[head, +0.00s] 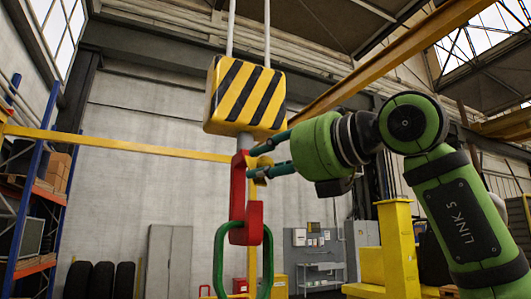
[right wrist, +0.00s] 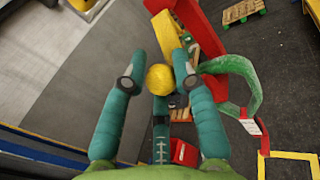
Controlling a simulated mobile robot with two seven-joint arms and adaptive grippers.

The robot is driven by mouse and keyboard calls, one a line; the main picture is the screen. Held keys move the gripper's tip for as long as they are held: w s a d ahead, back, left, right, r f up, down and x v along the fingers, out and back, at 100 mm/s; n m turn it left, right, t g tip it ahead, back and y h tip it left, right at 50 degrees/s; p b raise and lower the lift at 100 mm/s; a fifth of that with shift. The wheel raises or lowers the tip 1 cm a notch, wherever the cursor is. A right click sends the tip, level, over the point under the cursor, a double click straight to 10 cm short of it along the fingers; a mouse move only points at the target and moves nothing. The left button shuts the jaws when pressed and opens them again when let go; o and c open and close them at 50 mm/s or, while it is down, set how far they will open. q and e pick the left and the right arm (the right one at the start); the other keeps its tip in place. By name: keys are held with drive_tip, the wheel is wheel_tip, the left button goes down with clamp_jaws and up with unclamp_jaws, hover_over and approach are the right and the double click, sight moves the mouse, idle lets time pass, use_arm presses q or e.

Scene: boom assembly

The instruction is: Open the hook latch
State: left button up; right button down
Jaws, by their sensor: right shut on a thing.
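A red hook (head: 238,191) hangs under the yellow-and-black striped hook block (head: 245,97). A green sling (head: 219,262) hangs through the hook's lower part. The hook's yellow latch (right wrist: 166,36) shows best in the right wrist view, beside the red hook (right wrist: 206,38), with a round yellow knob (right wrist: 159,79) in front of it. My right gripper (head: 254,161) reaches the hook from the right. Its two teal fingers are on either side of the knob and shut on it. The fingers partly hide the latch in the head view. My left gripper is not in view.
A blue and orange rack (head: 44,195) with boxes stands at the left. Black tyres (head: 101,280) and a grey cabinet (head: 168,261) are by the back wall. Yellow structures (head: 398,250) stand behind my right arm. Space left of the hook looks free.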

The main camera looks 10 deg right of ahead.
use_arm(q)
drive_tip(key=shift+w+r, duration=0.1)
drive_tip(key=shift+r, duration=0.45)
use_arm(e)
drive_tip(key=shift+s+d+r+m+g+h, duration=0.1)
drive_tip(key=shift+s+r+m+g+h, duration=0.15)
drive_tip(key=shift+r, duration=0.2)
drive_tip(key=shift+d+r+m+g+h, duration=0.15)
drive_tip(key=shift+r+g+h, duration=0.1)
drive_tip(key=shift+r+g, duration=0.15)
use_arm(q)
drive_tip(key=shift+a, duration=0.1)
use_arm(e)
drive_tip(key=shift+a, duration=0.1)
